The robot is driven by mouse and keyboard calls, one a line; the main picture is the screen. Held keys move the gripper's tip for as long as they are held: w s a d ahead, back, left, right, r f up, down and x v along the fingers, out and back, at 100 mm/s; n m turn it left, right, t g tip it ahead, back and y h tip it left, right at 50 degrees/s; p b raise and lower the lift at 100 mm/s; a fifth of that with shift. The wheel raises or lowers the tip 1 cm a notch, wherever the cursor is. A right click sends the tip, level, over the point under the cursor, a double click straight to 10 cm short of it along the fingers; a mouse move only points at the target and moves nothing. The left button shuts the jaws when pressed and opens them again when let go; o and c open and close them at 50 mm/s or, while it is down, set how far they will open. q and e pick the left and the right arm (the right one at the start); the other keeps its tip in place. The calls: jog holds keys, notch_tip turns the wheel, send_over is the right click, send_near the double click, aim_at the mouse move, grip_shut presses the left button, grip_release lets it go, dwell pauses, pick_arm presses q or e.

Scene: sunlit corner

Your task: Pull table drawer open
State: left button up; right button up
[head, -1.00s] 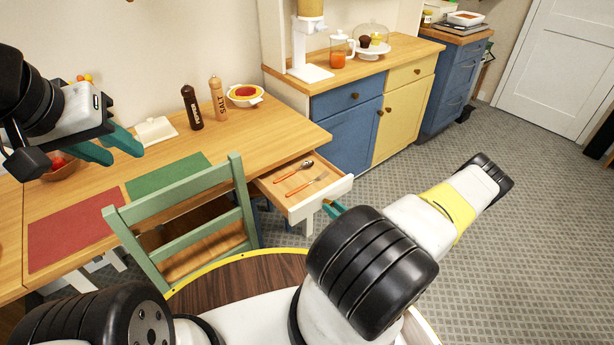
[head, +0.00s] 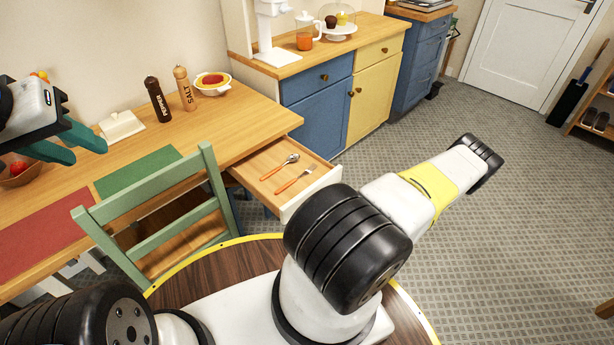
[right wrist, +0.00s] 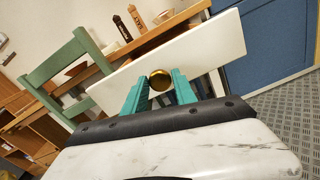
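The table drawer (head: 290,172) is pulled well out of the wooden table (head: 255,118). It has a white front and holds a spoon (head: 281,166) and a fork (head: 295,179). In the right wrist view the drawer's white front (right wrist: 215,45) carries a round brass knob (right wrist: 160,79). The teal fingers of my right gripper (right wrist: 160,86) are closed on either side of the knob. In the head view my right arm hides that gripper and the knob. My left gripper (head: 88,152) is open and empty above the table's left part.
A green chair (head: 165,215) stands left of the drawer. Pepper (head: 158,100) and salt (head: 185,89) mills, a bowl (head: 212,83) and a butter dish (head: 121,125) stand on the table. A blue and yellow cabinet (head: 318,112) is behind. The floor (head: 500,200) at right is clear.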

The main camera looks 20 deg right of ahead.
jog(key=shift+o, duration=1.3)
jog(key=shift+s, duration=0.1)
jog(key=v, duration=0.7)
jog(key=shift+s+d, duration=0.15)
jog(key=shift+s, duration=0.15)
jog(key=w+a+r+n+g+y, duration=0.2)
jog(key=a+r+n+g, duration=0.3)
jog(key=r, duration=0.3)
jog(key=w+a+r+n+g+y, duration=0.2)
jog(key=r+n+g, duration=0.2)
jog(key=r+n, duration=0.35)
jog(key=w+a+r+n+g+y, duration=0.2)
jog(key=a+r+n+g, duration=0.3)
jog(key=r, duration=0.4)
jog(key=s+a+r+n+t+h, duration=0.1)
jog(key=s+a+r+n+h, duration=0.2)
jog(key=r+n, duration=0.3)
jog(key=s+a+r+n+t+h, duration=0.1)
jog(key=s+a+r+n+h, duration=0.2)
jog(key=r+n, duration=0.3)
jog(key=s+a+r+n+t+h, duration=0.1)
jog(key=s+a+r+n+h, duration=0.3)
jog(key=r, duration=0.9)
jog(key=shift+s+a+n, duration=0.2)
jog(key=shift+s+n, duration=0.15)
jog(key=shift+n, duration=0.7)
